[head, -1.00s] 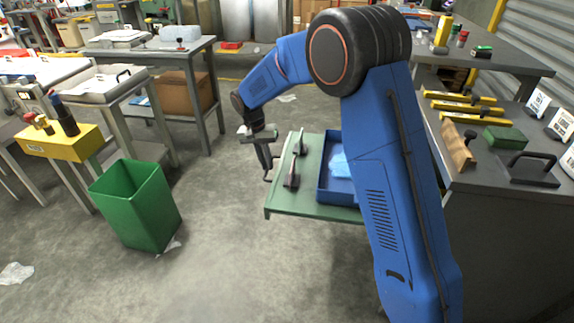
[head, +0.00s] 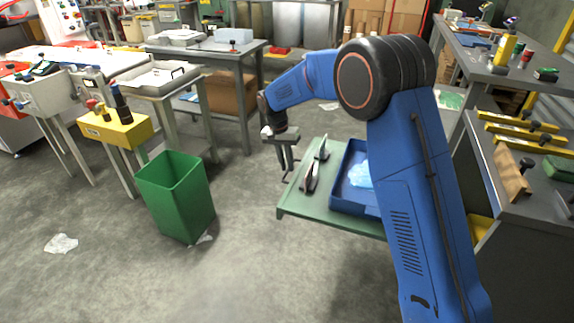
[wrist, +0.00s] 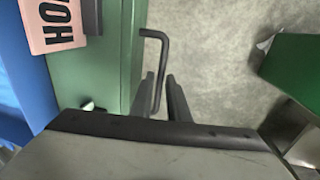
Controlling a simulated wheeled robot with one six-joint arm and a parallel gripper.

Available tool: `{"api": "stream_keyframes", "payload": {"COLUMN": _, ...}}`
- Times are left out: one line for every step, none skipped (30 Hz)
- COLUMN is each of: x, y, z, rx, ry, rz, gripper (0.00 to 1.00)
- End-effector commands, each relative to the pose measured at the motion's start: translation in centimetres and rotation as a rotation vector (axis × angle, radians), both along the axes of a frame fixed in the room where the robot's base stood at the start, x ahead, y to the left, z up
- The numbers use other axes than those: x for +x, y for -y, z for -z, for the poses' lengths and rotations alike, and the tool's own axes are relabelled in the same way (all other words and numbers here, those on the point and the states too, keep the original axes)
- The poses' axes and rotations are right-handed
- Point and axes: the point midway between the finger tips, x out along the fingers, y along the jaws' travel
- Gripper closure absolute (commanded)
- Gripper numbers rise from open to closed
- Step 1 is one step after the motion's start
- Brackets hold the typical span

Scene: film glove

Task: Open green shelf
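The green shelf (head: 297,206) is a flat pull-out top beside the grey bench, sticking out to the left. It carries a blue tray (head: 345,205) with light-blue film in it and two dark tools. A thin dark bent handle (wrist: 163,48) stands off the shelf's edge in the wrist view. My gripper (head: 285,172) is at this left edge. In the wrist view its fingers (wrist: 165,98) show on either side of the handle's near end, apart, with the handle between them. Whether they touch it is hard to tell. My blue arm hides the shelf's right side.
A green bin (head: 176,200) stands on the floor left of the shelf, with open floor between. A grey bench (head: 500,215) with yellow clamps is at the right. A grey table (head: 215,55) stands behind. Film scraps (head: 61,243) lie on the floor.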

Motion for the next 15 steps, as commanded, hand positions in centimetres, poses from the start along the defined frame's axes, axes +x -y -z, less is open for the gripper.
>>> {"api": "stream_keyframes", "payload": {"x": 0.0, "y": 0.0, "z": 0.0, "rx": 0.0, "ry": 0.0, "rz": 0.0, "gripper": 0.72}}
{"api": "stream_keyframes", "payload": {"x": 0.0, "y": 0.0, "z": 0.0, "rx": 0.0, "ry": 0.0, "rz": 0.0, "gripper": 0.72}}
{"api": "stream_keyframes", "payload": {"x": 0.0, "y": 0.0, "z": 0.0, "rx": 0.0, "ry": 0.0, "rz": 0.0, "gripper": 0.72}}
{"api": "stream_keyframes", "payload": {"x": 0.0, "y": 0.0, "z": 0.0, "rx": 0.0, "ry": -0.001, "rz": 0.0, "gripper": 0.72}}
{"api": "stream_keyframes", "payload": {"x": 0.0, "y": 0.0, "z": 0.0, "rx": 0.0, "ry": -0.001, "rz": 0.0, "gripper": 0.72}}
{"api": "stream_keyframes", "payload": {"x": 0.0, "y": 0.0, "z": 0.0, "rx": 0.0, "ry": -0.001, "rz": 0.0, "gripper": 0.72}}
{"api": "stream_keyframes", "payload": {"x": 0.0, "y": 0.0, "z": 0.0, "rx": -0.001, "ry": -0.001, "rz": 0.0, "gripper": 0.72}}
{"api": "stream_keyframes", "payload": {"x": -0.1, "y": 0.0, "z": 0.0, "rx": -0.001, "ry": -0.001, "rz": 0.0, "gripper": 0.72}}
{"api": "stream_keyframes", "payload": {"x": -0.1, "y": 0.0, "z": 0.0, "rx": -0.001, "ry": -0.001, "rz": 0.0, "gripper": 0.72}}
{"api": "stream_keyframes", "payload": {"x": -0.1, "y": 0.0, "z": 0.0, "rx": -0.001, "ry": -0.001, "rz": 0.0, "gripper": 0.72}}
{"api": "stream_keyframes", "payload": {"x": 0.0, "y": 0.0, "z": -0.1, "rx": 0.0, "ry": -0.001, "rz": 0.0, "gripper": 0.72}}
{"api": "stream_keyframes", "payload": {"x": 0.0, "y": -0.1, "z": -0.3, "rx": 0.0, "ry": -0.001, "rz": 0.0, "gripper": 0.72}}
{"api": "stream_keyframes", "payload": {"x": 0.0, "y": -0.1, "z": -0.5, "rx": 0.001, "ry": -0.001, "rz": 0.0, "gripper": 0.72}}
{"api": "stream_keyframes", "payload": {"x": 0.0, "y": -0.2, "z": -0.7, "rx": 0.001, "ry": 0.0, "rz": 0.0, "gripper": 0.72}}
{"api": "stream_keyframes", "payload": {"x": 0.1, "y": -0.2, "z": -1.2, "rx": 0.001, "ry": 0.0, "rz": 0.0, "gripper": 0.72}}
